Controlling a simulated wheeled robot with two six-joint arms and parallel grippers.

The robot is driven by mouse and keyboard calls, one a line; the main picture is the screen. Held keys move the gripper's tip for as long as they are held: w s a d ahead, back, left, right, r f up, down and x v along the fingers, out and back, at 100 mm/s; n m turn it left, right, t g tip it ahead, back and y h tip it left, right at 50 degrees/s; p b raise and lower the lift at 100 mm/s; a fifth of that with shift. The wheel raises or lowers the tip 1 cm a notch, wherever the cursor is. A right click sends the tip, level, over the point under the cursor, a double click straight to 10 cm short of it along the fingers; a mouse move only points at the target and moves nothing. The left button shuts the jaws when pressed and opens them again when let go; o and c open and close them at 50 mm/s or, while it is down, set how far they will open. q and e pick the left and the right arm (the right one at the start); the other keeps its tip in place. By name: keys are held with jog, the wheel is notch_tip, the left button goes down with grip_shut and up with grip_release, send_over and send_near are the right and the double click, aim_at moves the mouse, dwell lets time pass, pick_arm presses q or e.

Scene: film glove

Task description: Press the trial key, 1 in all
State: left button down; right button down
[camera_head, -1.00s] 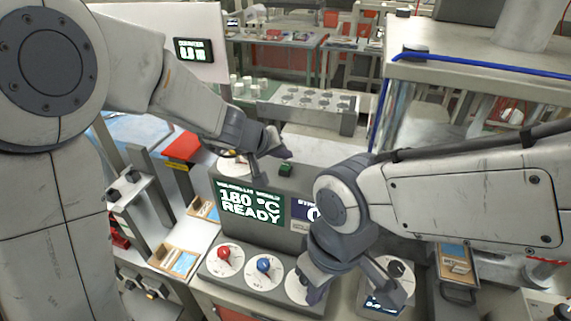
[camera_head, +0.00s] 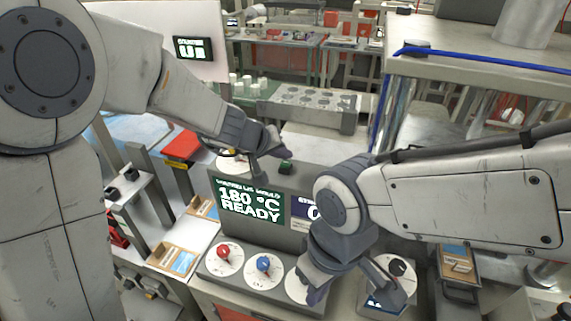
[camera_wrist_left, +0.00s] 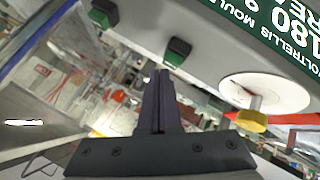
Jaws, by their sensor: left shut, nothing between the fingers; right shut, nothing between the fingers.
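A small green key (camera_head: 286,167) sits on top of the grey machine housing (camera_head: 318,180); no label on it is readable. In the left wrist view two green keys on dark bases show, a nearer one (camera_wrist_left: 178,50) and one at the top left (camera_wrist_left: 103,13). My left gripper (camera_head: 259,178) is shut and empty, left of the green key in the head view. In the left wrist view its fingertips (camera_wrist_left: 162,76) lie close below the nearer key; contact cannot be told. My right gripper (camera_head: 316,292) is shut and empty over the right white dial.
The machine's screen (camera_head: 249,201) reads 180 °C READY. White dials with a red knob (camera_head: 224,251) and a blue knob (camera_head: 264,265) stand in front. A dial with a yellow knob (camera_wrist_left: 251,118) is beside my left fingers. A counter display (camera_head: 193,48) hangs behind.

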pick_arm(q)
jog(key=shift+f+b, duration=0.65)
dwell(0.8)
jog(key=shift+r, duration=0.1)
jog(key=shift+r+p, duration=0.75)
jog(key=shift+r, duration=0.1)
jog(key=shift+r, duration=0.1)
notch_tip(320, 180, up, 5)
jog(key=p, duration=0.4)
dwell(0.8)
